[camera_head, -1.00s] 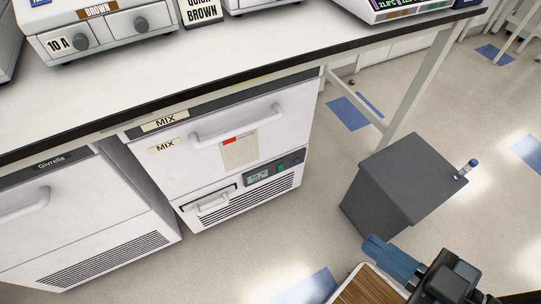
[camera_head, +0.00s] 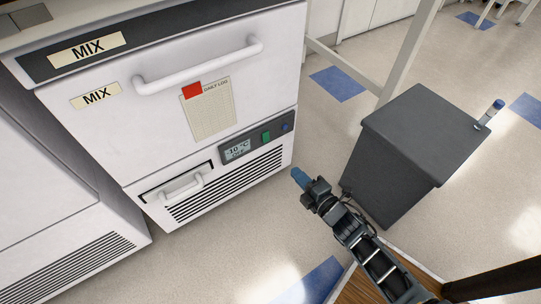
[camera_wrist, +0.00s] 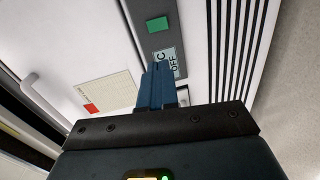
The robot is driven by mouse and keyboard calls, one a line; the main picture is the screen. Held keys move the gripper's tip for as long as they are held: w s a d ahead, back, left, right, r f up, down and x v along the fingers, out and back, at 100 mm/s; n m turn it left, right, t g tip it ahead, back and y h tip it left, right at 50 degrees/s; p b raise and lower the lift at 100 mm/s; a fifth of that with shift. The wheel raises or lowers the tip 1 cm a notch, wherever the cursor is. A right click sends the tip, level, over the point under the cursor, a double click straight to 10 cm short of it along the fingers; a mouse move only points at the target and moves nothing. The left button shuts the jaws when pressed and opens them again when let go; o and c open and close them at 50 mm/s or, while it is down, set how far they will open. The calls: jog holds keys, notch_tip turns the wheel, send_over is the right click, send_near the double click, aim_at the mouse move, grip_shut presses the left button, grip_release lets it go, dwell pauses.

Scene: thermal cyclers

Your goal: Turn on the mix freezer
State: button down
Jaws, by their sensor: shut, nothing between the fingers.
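The mix freezer (camera_head: 150,115) is a white under-bench unit with MIX labels on its front. Its dark control panel (camera_head: 255,143) is low on the right and carries a display (camera_head: 237,149), a green switch (camera_head: 266,136) and a small blue button (camera_head: 285,127). In the wrist view the display (camera_wrist: 172,60) appears to read OFF, partly hidden by my fingers, and the green switch (camera_wrist: 157,24) lies beyond the fingertips. My gripper (camera_head: 298,176) has blue fingers, is shut and empty, and is just right of and below the panel in the head view, apparently clear of it.
The freezer has a long white door handle (camera_head: 200,65), a smaller lower handle (camera_head: 182,187) and a vent grille. Another white unit (camera_head: 50,220) stands to the left.

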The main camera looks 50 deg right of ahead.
aim_at(267, 142)
jog(key=shift+n, duration=0.3)
jog(key=b+x, duration=0.1)
jog(key=x, duration=0.4)
jog(key=f+b+x, duration=0.1)
jog(key=x, duration=0.4)
jog(key=b+x, duration=0.2)
jog(key=x, duration=0.4)
jog(key=shift+s+d+f, duration=0.25)
jog(key=shift+d+f, duration=0.05)
jog(key=shift+d, duration=0.1)
jog(key=shift+f, duration=0.1)
